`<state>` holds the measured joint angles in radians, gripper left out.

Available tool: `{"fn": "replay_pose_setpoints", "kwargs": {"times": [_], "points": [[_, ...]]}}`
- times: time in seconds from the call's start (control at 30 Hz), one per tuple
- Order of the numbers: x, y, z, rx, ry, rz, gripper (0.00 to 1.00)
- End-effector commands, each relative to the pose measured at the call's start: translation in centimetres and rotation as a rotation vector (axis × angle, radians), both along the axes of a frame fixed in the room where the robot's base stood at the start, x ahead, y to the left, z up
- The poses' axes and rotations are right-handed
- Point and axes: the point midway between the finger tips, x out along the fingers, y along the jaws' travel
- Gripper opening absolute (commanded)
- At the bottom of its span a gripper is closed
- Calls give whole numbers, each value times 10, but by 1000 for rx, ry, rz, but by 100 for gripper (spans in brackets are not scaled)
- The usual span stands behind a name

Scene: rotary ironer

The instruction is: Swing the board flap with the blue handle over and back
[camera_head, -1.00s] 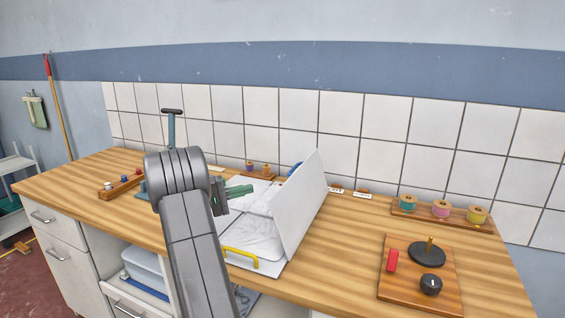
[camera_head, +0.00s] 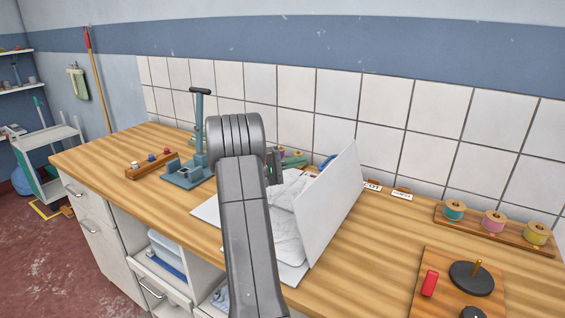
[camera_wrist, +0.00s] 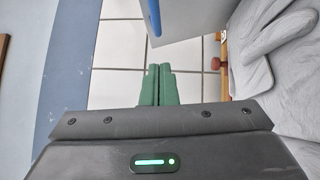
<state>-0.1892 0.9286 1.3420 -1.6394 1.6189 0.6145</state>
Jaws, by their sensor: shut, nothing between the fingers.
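The white board flap (camera_head: 332,205) stands up steeply on its white board, with its broad face towards the right front. The blue handle (camera_head: 327,161) shows in part past the flap's upper left edge. In the wrist view the flap (camera_wrist: 190,22) is at the top, with the blue handle (camera_wrist: 153,16) at its left. My gripper (camera_head: 296,159) has green fingers and is just left of the blue handle, partly hidden by my arm. In the wrist view my gripper (camera_wrist: 159,72) is shut and empty, with a gap between its fingertips and the handle.
Crumpled pale cloth (camera_head: 285,205) lies on the board left of the flap. A blue-grey press (camera_head: 190,170) and a wooden block with pegs (camera_head: 153,164) stand to the left. A spool rack (camera_head: 492,224) and a wooden board with a red piece (camera_head: 429,284) are at the right. Tiled wall is behind.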

Motion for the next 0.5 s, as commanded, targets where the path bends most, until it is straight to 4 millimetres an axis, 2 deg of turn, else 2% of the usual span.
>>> {"fn": "replay_pose_setpoints", "kwargs": {"times": [0.03,0.2,0.5], "points": [[1,-12,3,0,1,-5,0],[-10,-34,6,-1,2,-2,0],[-19,-47,6,0,0,1,0]]}}
